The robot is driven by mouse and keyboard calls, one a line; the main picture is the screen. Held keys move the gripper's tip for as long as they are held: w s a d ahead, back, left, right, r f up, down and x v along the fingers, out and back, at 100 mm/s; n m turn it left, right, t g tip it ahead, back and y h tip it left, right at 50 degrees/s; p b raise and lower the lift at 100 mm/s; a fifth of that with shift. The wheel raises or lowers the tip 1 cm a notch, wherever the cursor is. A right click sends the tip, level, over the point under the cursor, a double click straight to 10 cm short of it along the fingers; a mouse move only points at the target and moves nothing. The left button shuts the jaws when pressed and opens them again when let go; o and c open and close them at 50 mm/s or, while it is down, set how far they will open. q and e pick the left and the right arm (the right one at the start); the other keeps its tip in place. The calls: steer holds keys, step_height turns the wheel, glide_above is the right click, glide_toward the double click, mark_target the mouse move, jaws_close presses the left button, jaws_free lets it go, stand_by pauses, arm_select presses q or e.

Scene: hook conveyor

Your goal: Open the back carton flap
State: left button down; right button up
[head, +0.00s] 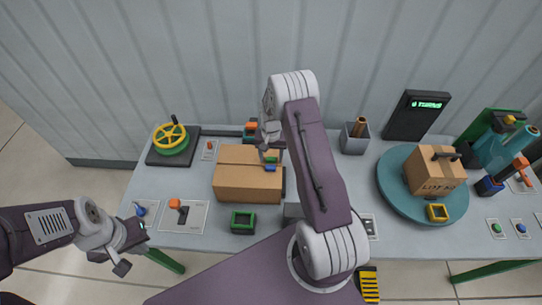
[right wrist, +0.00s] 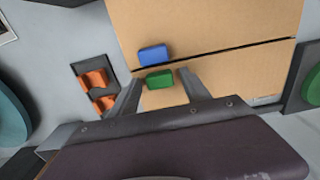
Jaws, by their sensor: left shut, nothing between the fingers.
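The brown carton (head: 243,183) sits on the table with its top flaps closed and a dark seam between them. The back flap (head: 240,153) carries a green tab (head: 271,159), and the front flap carries a blue tab (head: 270,168). Both tabs also show in the right wrist view, green (right wrist: 160,80) and blue (right wrist: 153,54). My right gripper (head: 270,148) is over the back flap. In the right wrist view its open fingers stand on either side of the green tab, apart from it. My left gripper (head: 127,263) is shut and empty, off the table's front left edge.
A yellow handwheel (head: 170,138) stands left of the carton, and a green-rimmed box (head: 243,221) in front. On the right, a turntable (head: 395,197) carries a smaller carton (head: 434,175). Orange clips (right wrist: 95,88) lie beside the carton. My right arm hides part of the table.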

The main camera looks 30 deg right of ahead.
jaws_close()
stand_by(1.2)
